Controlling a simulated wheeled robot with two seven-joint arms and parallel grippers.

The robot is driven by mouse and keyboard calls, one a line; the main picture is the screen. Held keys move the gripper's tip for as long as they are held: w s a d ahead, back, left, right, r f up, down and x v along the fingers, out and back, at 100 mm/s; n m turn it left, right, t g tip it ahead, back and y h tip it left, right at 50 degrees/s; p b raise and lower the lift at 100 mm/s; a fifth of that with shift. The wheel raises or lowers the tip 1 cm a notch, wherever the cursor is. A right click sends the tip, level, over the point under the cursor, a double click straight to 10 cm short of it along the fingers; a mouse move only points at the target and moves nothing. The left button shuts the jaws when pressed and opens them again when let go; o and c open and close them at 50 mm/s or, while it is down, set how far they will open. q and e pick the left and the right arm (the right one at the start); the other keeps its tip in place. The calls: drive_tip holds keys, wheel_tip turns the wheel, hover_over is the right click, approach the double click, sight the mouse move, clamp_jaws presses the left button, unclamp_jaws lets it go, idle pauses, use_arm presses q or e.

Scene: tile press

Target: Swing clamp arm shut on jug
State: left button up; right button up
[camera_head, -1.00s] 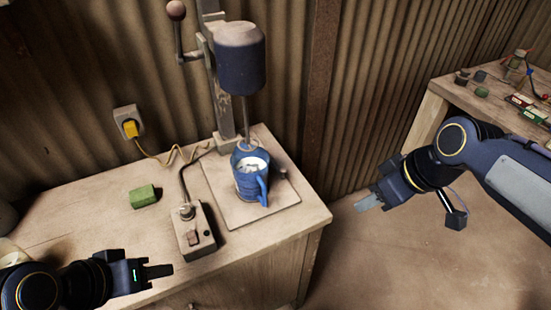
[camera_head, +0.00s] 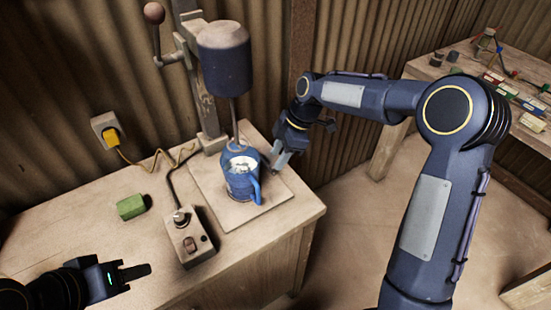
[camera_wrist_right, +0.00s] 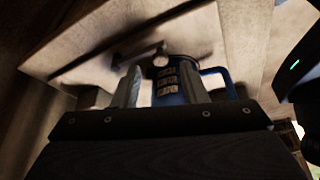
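The blue jug (camera_head: 240,178) stands upright on the press base plate, under the drill-like head. Its pale contents show at the top, and its handle faces front right. My right gripper (camera_head: 277,163) is low at the jug's right side. In the right wrist view, its two fingers (camera_wrist_right: 160,90) are apart, with the jug (camera_wrist_right: 168,82) seen beyond and between them. I cannot tell whether they touch anything. The clamp arm is not clearly distinguishable near the jug and right gripper. My left gripper (camera_head: 135,272) is at the front left, away from the jug; its finger gap is unclear.
The press head (camera_head: 224,60) and its shaft stand above the jug. A switch box (camera_head: 188,240) with a cable is left of the plate (camera_head: 228,214). A green block (camera_head: 131,207) lies further left. A second table (camera_head: 455,75) stands at the right.

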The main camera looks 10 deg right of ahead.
sight(266, 163)
drive_tip(key=shift+x, duration=1.25)
clamp_jaws()
